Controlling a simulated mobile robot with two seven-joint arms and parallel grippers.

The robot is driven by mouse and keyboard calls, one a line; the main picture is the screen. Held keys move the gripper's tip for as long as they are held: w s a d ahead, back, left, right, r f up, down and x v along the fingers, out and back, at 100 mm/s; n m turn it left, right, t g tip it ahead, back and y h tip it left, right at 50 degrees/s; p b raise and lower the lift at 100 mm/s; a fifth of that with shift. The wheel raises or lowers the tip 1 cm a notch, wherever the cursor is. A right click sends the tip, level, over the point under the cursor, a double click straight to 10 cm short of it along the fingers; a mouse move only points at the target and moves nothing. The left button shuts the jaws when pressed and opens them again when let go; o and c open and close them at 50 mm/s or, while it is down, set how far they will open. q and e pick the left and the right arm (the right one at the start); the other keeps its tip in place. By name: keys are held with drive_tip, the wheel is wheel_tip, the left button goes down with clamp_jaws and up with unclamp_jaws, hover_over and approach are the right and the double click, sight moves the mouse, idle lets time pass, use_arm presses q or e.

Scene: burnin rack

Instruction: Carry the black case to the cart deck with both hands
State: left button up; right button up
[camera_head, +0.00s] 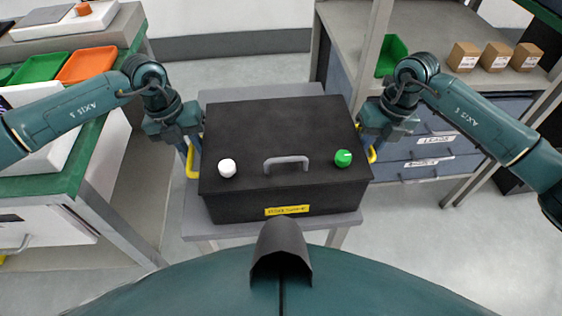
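The black case (270,130) is a large box with a grey top handle, a white knob, a green knob and a yellow label on its front. It rests level on a grey cart deck (262,92). My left gripper (192,160) is at the case's left side, by a yellow side handle. My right gripper (371,152) is at the right side, by another yellow handle. The fingertips of both are largely hidden behind the wrists and the case edges, so I cannot tell whether they close on the handles.
On the left a green-edged bench (92,150) holds a green tray (40,67) and an orange tray (86,64). On the right a shelf unit (425,22) carries small brown boxes (497,56) and a green bin (391,55), with drawers below. Grey floor is open around the cart.

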use_arm(q)
drive_tip(key=shift+f, duration=0.45)
use_arm(e)
drive_tip(key=shift+f, duration=0.4)
use_arm(q)
drive_tip(key=c, duration=0.4)
use_arm(e)
clamp_jaws()
use_arm(q)
clamp_jaws()
drive_tip(key=shift+w+r, duration=0.1)
drive_tip(key=shift+r, duration=0.1)
use_arm(e)
drive_tip(key=shift+w+r, duration=0.1)
